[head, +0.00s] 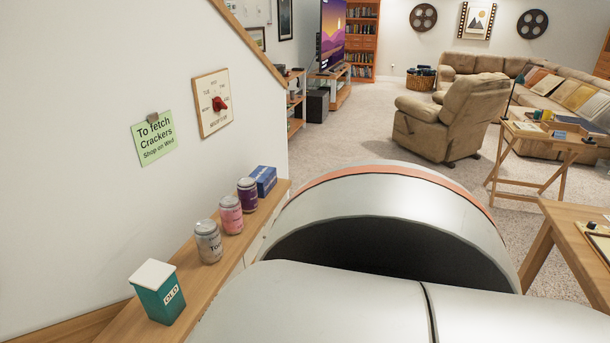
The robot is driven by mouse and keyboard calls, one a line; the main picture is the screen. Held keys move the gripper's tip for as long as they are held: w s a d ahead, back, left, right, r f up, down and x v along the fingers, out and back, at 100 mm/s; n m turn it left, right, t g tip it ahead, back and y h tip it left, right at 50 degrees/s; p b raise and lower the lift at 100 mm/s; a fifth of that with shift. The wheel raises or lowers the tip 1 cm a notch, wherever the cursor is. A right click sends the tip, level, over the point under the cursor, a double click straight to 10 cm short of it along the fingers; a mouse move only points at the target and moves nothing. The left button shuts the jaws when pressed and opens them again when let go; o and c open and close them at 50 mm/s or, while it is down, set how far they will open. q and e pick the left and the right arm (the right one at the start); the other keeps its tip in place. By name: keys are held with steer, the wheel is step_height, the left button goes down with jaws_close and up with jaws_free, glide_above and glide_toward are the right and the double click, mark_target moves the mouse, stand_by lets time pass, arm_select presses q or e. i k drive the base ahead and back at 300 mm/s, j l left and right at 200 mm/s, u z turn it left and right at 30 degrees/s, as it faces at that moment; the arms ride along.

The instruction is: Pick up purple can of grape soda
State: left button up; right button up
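A purple can (247,194) stands upright on a narrow wooden shelf (186,270) along the left wall. A pink can (231,215) stands just in front of it, and a dark blue box (265,180) is just behind it. The can's label is too small to read. My white arm parts fill the lower middle and right of the head view, to the right of the shelf. Neither of my grippers is in view.
A silver can (208,241) and a green box marked OLD (157,291) stand nearer on the shelf. A wooden table (566,232) is at right, with a tray table (520,135) behind it. A beige recliner (450,117) stands on the carpet beyond.

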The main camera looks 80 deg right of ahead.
mark_target(247, 186)
steer(key=z, duration=2)
steer(key=i+l+z, duration=0.35)
steer(key=i, duration=0.25)
steer(key=i+l+z, duration=0.35)
steer(key=i, duration=0.25)
steer(key=i+z, duration=0.35)
steer(key=i, duration=0.3)
steer(key=i+l+u, duration=0.1)
steer(key=i+u, duration=0.35)
steer(key=i+l+u, duration=0.45)
steer(key=i, duration=0.15)
steer(key=i+l+u, duration=0.2)
steer(key=u, duration=0.25)
steer(key=i+l+u, duration=0.25)
steer(key=u, duration=0.2)
steer(key=i+l+u, duration=0.15)
steer(key=l+u, duration=0.15)
steer(key=u, duration=0.15)
steer(key=l+u, duration=0.4)
steer(key=i+l+u, duration=0.1)
steer(key=l+u, duration=0.35)
steer(key=j, duration=0.1)
